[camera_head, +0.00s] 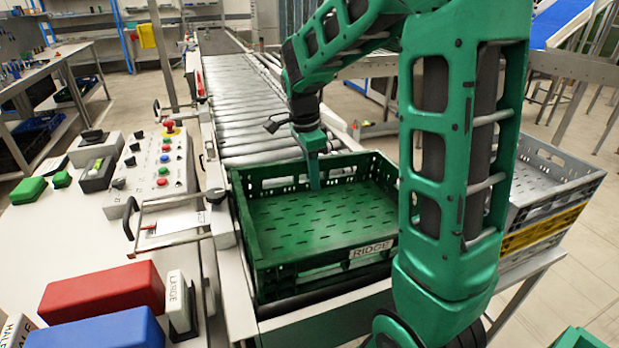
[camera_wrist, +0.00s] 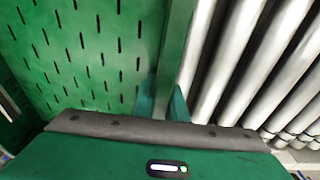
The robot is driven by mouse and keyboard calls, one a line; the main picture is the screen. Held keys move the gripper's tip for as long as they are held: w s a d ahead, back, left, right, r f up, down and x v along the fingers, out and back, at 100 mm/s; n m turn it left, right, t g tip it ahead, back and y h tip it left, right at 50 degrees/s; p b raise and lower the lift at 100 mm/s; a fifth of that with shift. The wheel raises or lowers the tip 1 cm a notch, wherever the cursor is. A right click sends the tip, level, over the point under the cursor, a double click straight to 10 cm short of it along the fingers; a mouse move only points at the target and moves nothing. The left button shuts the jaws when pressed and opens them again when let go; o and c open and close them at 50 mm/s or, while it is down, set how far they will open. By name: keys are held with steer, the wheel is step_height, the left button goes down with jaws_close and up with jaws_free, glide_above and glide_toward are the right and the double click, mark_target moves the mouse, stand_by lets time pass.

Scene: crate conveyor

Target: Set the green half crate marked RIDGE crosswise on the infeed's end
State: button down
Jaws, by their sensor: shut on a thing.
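The green half crate marked RIDGE (camera_head: 320,270) sits at the near end of the infeed's roller conveyor (camera_head: 235,100), its long side across the rollers. Its slotted floor is empty and its white RIDGE label faces the near side. My gripper (camera_head: 314,182) reaches down over the crate's far wall and is shut on that wall. In the wrist view my gripper's fingers (camera_wrist: 165,108) straddle the crate's green rim (camera_wrist: 177,35), with the slotted floor on the left and bare rollers (camera_wrist: 235,60) on the right. My arm hides the crate's right end.
A control panel (camera_head: 157,170) with coloured buttons and a metal handle stand left of the crate. A red block (camera_head: 100,292) and a blue block (camera_head: 95,332) lie at front left. Grey and yellow crates (camera_head: 550,185) are stacked at right. The rollers beyond are clear.

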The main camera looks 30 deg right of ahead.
steer(key=c, duration=1.8)
jaws_free()
steer(key=shift+a, duration=0.1)
steer(key=shift+o, duration=0.2)
steer(key=shift+s+r, duration=0.15)
steer(key=shift+s, duration=0.05)
steer(key=shift+r, duration=0.1)
steer(key=r, duration=0.3)
steer(key=a+r, duration=0.1)
steer(key=r, duration=0.7)
steer(key=shift+w+a+r, duration=0.1)
steer(key=shift+w+a, duration=0.05)
steer(key=shift+w, duration=0.05)
steer(key=shift+r, duration=0.35)
steer(key=shift+s, duration=0.1)
